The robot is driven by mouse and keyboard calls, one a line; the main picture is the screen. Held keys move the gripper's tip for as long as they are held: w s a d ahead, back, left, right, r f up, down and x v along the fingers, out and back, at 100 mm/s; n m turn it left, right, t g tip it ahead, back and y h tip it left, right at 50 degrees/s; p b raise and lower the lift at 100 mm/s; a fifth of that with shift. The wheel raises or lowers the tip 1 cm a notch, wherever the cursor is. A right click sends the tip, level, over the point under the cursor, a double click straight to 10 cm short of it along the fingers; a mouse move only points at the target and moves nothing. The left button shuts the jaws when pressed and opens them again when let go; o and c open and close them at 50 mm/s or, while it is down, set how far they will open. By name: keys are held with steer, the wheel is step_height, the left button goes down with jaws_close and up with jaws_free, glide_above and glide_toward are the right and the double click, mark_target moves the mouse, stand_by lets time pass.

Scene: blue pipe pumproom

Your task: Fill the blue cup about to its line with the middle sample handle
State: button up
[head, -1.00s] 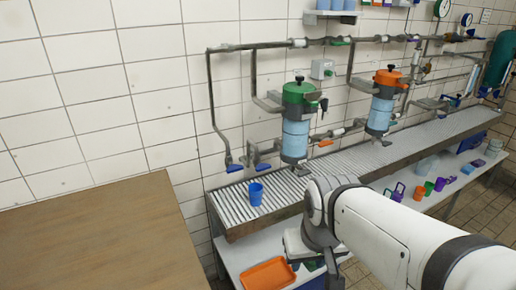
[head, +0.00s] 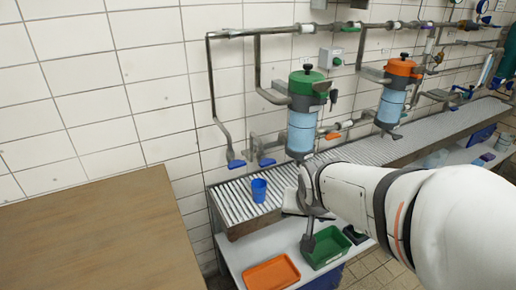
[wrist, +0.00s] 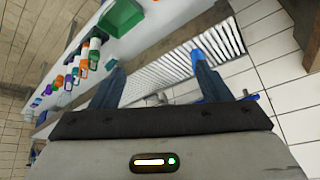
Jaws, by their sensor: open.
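The blue cup (head: 259,190) stands upright on the slatted grey bench top near its left end. Its inside and line are too small to read. Two blue handles, a left one (head: 236,164) and a right one (head: 267,162), sit on pipe ends at the wall behind the cup. An orange handle (head: 333,135) is farther right; I cannot tell which is the middle sample handle. My gripper (wrist: 158,82) is open with nothing seen between its fingers. It is right of the cup in the head view. A blue patch, likely the cup (wrist: 196,60), shows behind one finger.
A green filter housing (head: 302,115) and an orange-topped one (head: 392,95) hang over the bench. An orange tray (head: 271,273) and a green tray (head: 325,247) are on the lower shelf. A brown table top (head: 95,235) fills the lower left.

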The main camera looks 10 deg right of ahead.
steer(key=shift+o, duration=1.1)
steer(key=w+d+f+m+t+b, duration=0.1)
steer(key=w+f+m+t, duration=0.1)
steer(key=w, duration=0.4)
steer(key=w+d+f+m+t+b, duration=0.1)
steer(key=w+f+m+t, duration=0.1)
steer(key=w, duration=0.4)
steer(key=shift+w+d+m+t+b, duration=0.2)
steer(key=shift+m+t+b, duration=0.2)
steer(key=shift+t, duration=0.1)
steer(key=m+t+y+b, duration=0.3)
steer(key=m+t+y, duration=0.3)
steer(key=y, duration=0.1)
glide_toward(269, 165)
steer(key=w, duration=0.1)
steer(key=shift+x, duration=5)
steer(key=shift+s+a, duration=0.1)
steer(key=shift+a, duration=0.05)
steer(key=shift+c, duration=0.3)
jaws_close()
